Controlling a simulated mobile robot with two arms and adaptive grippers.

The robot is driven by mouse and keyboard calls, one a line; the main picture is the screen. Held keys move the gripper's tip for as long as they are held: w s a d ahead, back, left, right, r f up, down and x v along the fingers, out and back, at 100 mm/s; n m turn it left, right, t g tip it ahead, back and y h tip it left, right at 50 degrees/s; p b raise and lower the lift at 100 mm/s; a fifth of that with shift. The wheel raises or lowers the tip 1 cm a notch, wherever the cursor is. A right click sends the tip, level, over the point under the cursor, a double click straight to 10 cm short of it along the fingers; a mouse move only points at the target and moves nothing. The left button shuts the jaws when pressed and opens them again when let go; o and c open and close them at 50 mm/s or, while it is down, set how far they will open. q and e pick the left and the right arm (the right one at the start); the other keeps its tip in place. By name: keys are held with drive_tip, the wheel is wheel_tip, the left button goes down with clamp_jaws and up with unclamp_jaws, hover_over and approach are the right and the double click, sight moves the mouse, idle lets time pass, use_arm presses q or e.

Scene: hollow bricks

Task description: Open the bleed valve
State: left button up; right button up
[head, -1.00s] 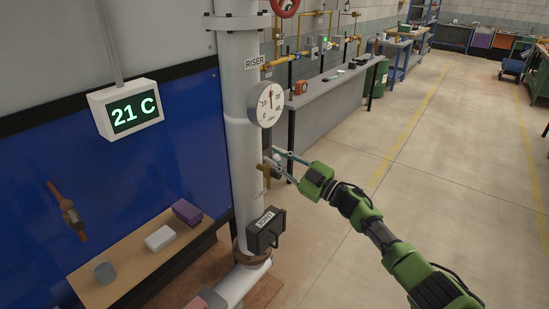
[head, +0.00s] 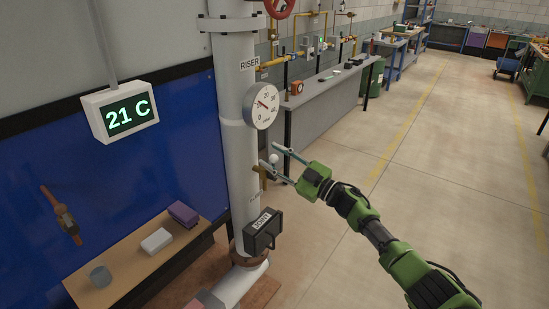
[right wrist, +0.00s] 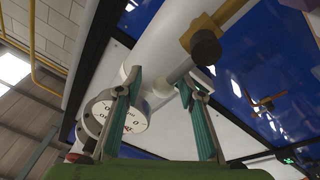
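The bleed valve is a small brass fitting (head: 264,172) on the side of the white riser pipe (head: 238,150), below the round gauge (head: 264,106). A pale round knob (head: 274,158) shows beside it. My right gripper (head: 268,154) is open, its two fingers on either side of the knob. I cannot tell whether they touch it. In the right wrist view the open fingers (right wrist: 160,88) point up towards the pipe, with a brass fitting (right wrist: 205,40) with a dark end beyond them. The gauge needle points up and left. My left gripper is not in view.
A dark box (head: 263,230) is fixed low on the riser. A wooden bench (head: 140,262) with a purple block, white block and grey cup stands left. A display (head: 122,110) reads 21 C.

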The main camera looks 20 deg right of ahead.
drive_tip(key=shift+s+d+f, duration=0.15)
drive_tip(key=shift+s+d, duration=0.05)
drive_tip(key=shift+s, duration=0.2)
drive_tip(key=v, duration=1.1)
drive_tip(key=shift+d, duration=0.1)
